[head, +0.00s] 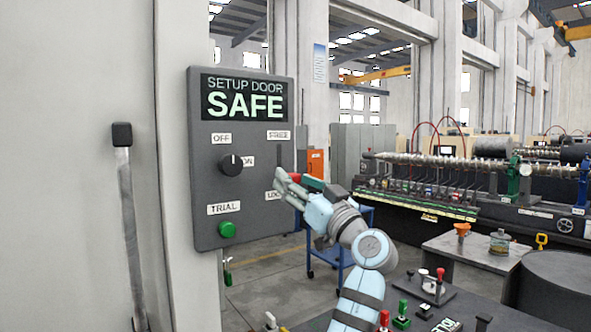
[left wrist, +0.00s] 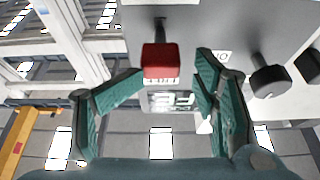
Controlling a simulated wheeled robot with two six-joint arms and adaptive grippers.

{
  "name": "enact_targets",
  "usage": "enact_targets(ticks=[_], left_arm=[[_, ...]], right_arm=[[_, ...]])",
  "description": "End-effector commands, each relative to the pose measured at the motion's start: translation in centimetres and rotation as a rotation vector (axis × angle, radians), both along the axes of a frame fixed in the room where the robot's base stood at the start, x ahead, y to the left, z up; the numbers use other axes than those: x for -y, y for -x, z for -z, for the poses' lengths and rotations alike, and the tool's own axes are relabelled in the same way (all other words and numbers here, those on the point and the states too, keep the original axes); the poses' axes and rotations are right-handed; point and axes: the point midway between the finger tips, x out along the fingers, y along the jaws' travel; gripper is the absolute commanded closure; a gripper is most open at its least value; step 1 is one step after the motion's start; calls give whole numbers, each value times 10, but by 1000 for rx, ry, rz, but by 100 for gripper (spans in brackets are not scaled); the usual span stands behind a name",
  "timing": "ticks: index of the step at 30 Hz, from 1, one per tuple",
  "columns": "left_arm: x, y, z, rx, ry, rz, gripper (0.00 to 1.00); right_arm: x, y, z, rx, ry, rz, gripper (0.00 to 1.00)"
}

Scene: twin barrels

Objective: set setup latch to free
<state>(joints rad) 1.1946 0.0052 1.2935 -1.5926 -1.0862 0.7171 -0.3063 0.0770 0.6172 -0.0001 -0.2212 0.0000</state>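The setup latch shows in the head view as a red handle (head: 294,177) at the right of a dark grey panel (head: 205,165). It sits at the lower part of a vertical slot, near the lower label, which is partly hidden and seems to read LOCK. The upper label (head: 278,134) is hard to read. My left gripper (head: 287,187) is at the latch. In the left wrist view the red handle (left wrist: 161,60) lies between the spread teal fingertips (left wrist: 172,70), with gaps on both sides. My right gripper is not in view.
The panel display (head: 245,98) reads SETUP DOOR SAFE. A black knob (head: 231,165) and a green TRIAL button (head: 227,229) are left of the latch. A lever (head: 128,215) stands on the wall at left. A dark bench with small controls is at lower right.

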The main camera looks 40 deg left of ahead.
Motion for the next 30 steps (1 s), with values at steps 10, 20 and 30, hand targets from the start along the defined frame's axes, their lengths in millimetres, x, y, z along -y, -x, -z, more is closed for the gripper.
enact_targets(ticks=[10, 20, 30], left_arm=[[-18, -5, -6, 0, 3, -2, 50], [-18, -4, -7, 2, 2, -5, 79], [-18, -3, -20, 5, 1, -4, 100]], right_arm=[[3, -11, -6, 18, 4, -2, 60], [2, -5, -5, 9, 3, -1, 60], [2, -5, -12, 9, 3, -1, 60]])
